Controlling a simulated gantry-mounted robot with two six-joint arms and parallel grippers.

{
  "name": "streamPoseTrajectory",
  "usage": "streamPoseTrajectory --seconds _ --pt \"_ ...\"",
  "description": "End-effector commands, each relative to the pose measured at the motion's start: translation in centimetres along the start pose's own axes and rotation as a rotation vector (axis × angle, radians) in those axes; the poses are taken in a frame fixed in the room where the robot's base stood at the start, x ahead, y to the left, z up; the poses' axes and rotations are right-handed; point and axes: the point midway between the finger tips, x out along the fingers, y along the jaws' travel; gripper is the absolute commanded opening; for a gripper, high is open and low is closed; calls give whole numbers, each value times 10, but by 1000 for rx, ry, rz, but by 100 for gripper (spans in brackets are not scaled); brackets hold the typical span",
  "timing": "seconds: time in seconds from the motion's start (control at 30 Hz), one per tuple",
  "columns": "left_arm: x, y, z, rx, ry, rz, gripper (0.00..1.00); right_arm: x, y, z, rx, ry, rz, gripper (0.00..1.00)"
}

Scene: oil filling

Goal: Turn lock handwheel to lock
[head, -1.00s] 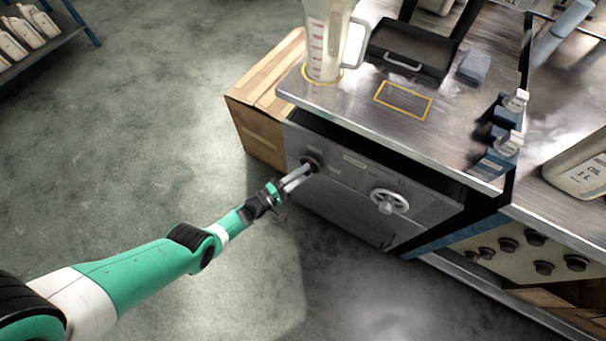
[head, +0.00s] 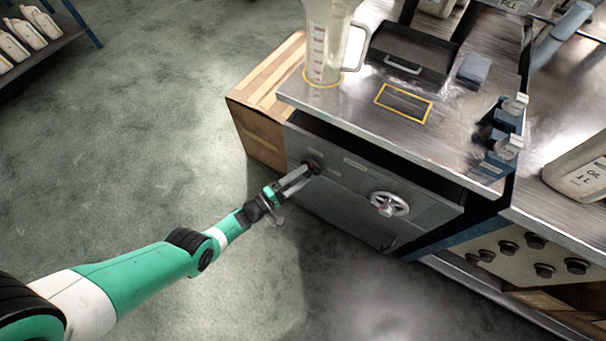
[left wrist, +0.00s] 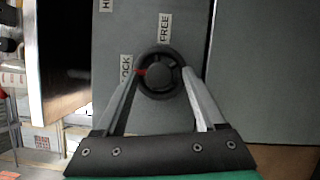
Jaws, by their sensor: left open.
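The lock handwheel (head: 314,165) is a small dark round knob on the grey front panel, near the panel's left end. In the left wrist view the knob (left wrist: 160,74) has a red mark on its left side, pointing at the LOCK label (left wrist: 127,70). The FREE label (left wrist: 165,26) is above it. My left gripper (head: 303,173) is open in front of the knob. Its fingers (left wrist: 160,88) stand on either side of the knob's lower part in the wrist view; I cannot tell whether they touch it. My right gripper is not in view.
A larger spoked metal handwheel (head: 389,205) sits right of the knob on the same panel. A measuring jug (head: 327,45) and a black case (head: 408,48) stand on the metal bench top (head: 340,105). A wooden crate (head: 256,135) is left of the panel. The floor in front is clear.

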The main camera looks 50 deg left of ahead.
Motion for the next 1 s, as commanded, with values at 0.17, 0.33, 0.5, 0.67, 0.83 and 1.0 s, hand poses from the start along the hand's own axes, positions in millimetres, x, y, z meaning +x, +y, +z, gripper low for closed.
streamPoseTrajectory --seconds 0.17,0.33,0.5,0.67,0.83,1.0 --pt "-38 4 -1 -3 8 -3 72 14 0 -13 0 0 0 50" --pt "-78 4 -1 -3 7 -1 72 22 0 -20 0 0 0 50" --pt "-102 2 -1 -1 4 0 72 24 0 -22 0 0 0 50" --pt "-107 1 0 -1 1 0 72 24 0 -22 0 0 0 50" --pt "-107 0 0 -1 0 0 72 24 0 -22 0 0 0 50" --pt "-107 1 0 -1 0 0 72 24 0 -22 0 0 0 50"
